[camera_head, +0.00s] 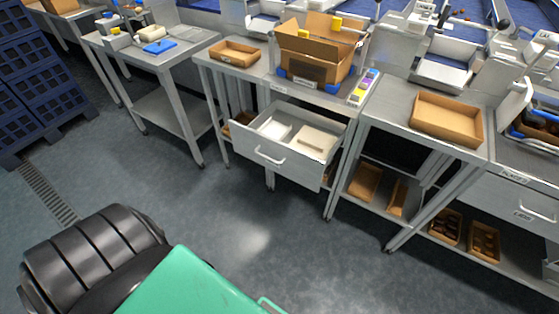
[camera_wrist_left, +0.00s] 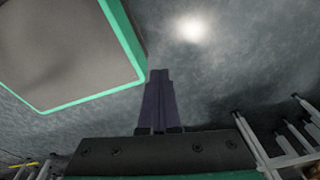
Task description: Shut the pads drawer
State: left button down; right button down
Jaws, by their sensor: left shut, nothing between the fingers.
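The pads drawer (camera_head: 273,158) is a light grey box drawer under the middle table. It is pulled open, with a bar handle (camera_head: 268,157) on its front. Inside lie a white stack (camera_head: 275,131) on the left and a cream stack of pads (camera_head: 314,141) on the right. My left gripper (camera_wrist_left: 160,75) shows in the left wrist view, its dark fingers together, empty, over the grey floor and apart from the drawer. Neither gripper shows in the head view, and my right gripper is in no view.
A cardboard box (camera_head: 315,61) and a shallow tray (camera_head: 235,52) stand on the table above the drawer. Table legs flank it. Another table with a tray (camera_head: 446,116) stands to the right. The floor (camera_head: 225,207) in front of the drawer is clear.

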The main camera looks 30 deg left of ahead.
pick_arm(q)
jog(key=w+a+r+m+t+b, duration=0.15)
jog(key=w+r+m+t, duration=0.45)
jog(key=w+r, duration=0.65)
jog(key=w+a+r+m+t, duration=0.2)
jog(key=w+r+m+t, duration=0.3)
jog(key=r, duration=0.8)
jog(key=w+a+r+m+t, duration=0.15)
jog(key=w+r+m, duration=0.25)
jog(key=w+r, duration=0.55)
jog(key=shift+t, duration=0.35)
jog(key=w, duration=1)
jog(key=shift+w+d+f, duration=0.15)
jog(key=shift+w+f, duration=0.1)
jog(key=shift+b, duration=0.3)
